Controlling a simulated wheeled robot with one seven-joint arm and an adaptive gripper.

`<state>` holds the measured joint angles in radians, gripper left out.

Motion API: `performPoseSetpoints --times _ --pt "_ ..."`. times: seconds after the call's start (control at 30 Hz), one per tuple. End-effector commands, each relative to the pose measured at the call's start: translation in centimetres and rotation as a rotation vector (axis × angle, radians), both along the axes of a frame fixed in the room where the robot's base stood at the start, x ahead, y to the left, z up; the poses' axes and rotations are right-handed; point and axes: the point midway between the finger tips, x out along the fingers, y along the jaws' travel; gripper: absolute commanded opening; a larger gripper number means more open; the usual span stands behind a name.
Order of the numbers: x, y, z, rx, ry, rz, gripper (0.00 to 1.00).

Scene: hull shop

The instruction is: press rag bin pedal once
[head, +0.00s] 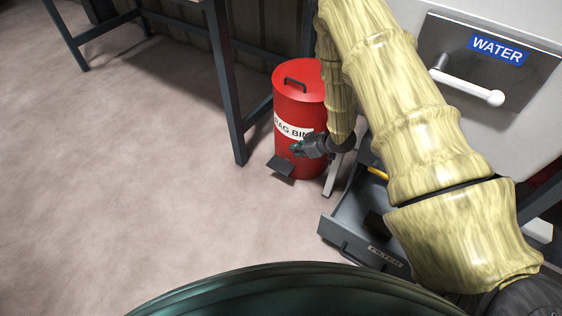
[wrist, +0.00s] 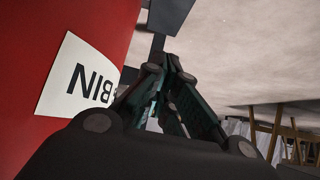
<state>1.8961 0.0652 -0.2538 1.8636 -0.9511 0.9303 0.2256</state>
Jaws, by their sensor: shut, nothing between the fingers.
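The rag bin (head: 288,95) is a red cylinder with a black lid handle and a white label, standing on the floor beside the table leg. Its lid looks closed. Its dark pedal (head: 281,167) juts out low at the front. My gripper (head: 297,149) is shut and empty, just in front of the bin and above the pedal in the head view. In the wrist view the gripper (wrist: 168,62) points toward a dark plate, likely the pedal (wrist: 170,14), and the bin (wrist: 50,30) fills the left side. I cannot tell whether gripper and pedal touch; they look apart.
An open grey drawer labelled FILTER (head: 340,240) stands right of the bin, low down. A cabinet with a WATER panel (head: 470,75) and white lever (head: 470,90) is at the upper right. A dark table leg (head: 226,90) is left of the bin. The floor (head: 120,170) at left is clear.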

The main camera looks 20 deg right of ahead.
Motion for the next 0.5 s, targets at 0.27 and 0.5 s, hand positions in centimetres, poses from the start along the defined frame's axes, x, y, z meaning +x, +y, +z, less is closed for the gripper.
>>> performPoseSetpoints --times 0.27,0.5 --pt "0.7 0.7 -1.3 -0.001 0.000 0.002 0.00" --pt "2.9 2.3 -4.1 -0.002 0.000 0.001 0.00"
